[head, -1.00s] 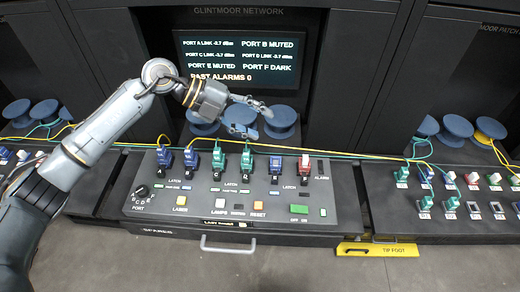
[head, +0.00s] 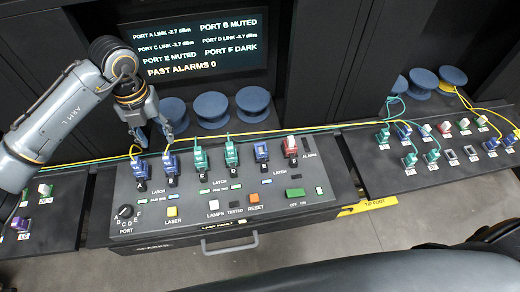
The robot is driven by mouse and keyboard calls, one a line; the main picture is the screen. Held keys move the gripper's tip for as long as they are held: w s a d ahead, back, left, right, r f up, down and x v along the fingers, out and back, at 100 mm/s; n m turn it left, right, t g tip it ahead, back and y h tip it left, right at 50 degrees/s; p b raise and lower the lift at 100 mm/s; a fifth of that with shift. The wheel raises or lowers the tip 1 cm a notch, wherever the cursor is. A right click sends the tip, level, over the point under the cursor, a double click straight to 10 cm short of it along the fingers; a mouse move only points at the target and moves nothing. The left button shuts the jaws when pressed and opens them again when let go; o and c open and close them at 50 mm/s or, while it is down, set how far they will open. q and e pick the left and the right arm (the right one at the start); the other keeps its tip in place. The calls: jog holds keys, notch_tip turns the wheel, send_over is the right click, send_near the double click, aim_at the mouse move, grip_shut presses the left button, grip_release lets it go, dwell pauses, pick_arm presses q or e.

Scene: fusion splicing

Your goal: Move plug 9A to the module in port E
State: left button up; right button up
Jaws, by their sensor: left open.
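The module in port E (head: 261,151) is blue and stands in the console's row, between the green module D (head: 232,152) and a red module (head: 291,146). I see no cord on it. Blue modules A (head: 140,171) and B (head: 170,167) have yellow cords at their tops; green module C (head: 202,158) and D have green ones. Plug 9A cannot be picked out, as no such label is readable. My left gripper (head: 154,139) is open and points down, just above and behind modules A and B; contact cannot be told. My right gripper is not in view.
The screen (head: 195,45) reads ports B and E muted, F dark, past alarms 0. Blue spools (head: 211,106) stand behind the console (head: 225,228). The right panel (head: 400,186) holds several plugs and cords. Yellow and green cords run along the console's back.

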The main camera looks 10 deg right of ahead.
aim_at(165, 156)
pick_arm(q)
jog(key=shift+f, duration=0.1)
jog(key=shift+f+b, duration=0.35)
jog(key=shift+f, duration=0.2)
notch_tip(165, 156, down, 7)
jog(key=b, duration=0.4)
jog(key=shift+r+b, duration=0.1)
jog(key=shift+b, duration=0.3)
jog(key=shift+w+f+b, duration=0.1)
jog(key=shift+f+b, duration=0.3)
jog(key=shift+f, duration=0.1)
jog(key=shift+b, duration=0.35)
